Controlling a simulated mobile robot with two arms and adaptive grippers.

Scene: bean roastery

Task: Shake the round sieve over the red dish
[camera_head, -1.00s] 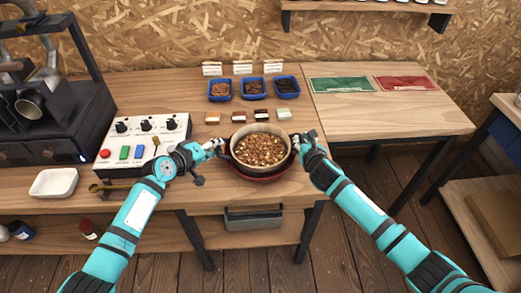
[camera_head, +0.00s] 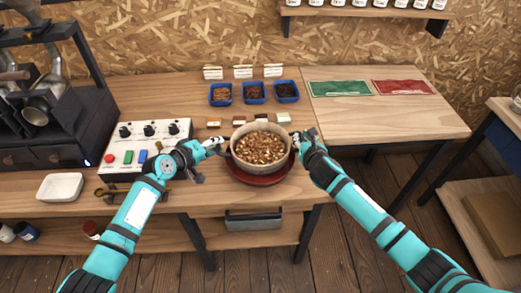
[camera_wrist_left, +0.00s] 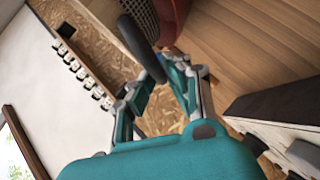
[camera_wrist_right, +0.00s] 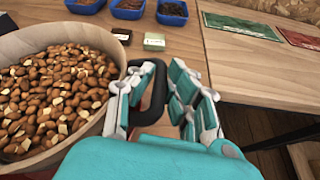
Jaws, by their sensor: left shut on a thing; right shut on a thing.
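The round sieve (camera_head: 238,164) has a pale rim and holds brown beans with pale bits. It is above the red dish (camera_head: 262,181), whose front rim shows below it; the rest of the dish is hidden. My left gripper (camera_head: 220,147) is shut on the sieve's left handle, a dark loop in the left wrist view (camera_wrist_left: 142,46). My right gripper (camera_head: 299,140) is shut on the right handle, a black loop in the right wrist view (camera_wrist_right: 155,98). The sieve looks nearly level.
Three blue trays (camera_head: 253,101) and several small blocks (camera_head: 283,117) stand behind the sieve. A control panel (camera_head: 138,158) and a white dish (camera_head: 60,187) are to the left. Green (camera_head: 341,88) and red (camera_head: 403,87) mats lie on the clear table at right.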

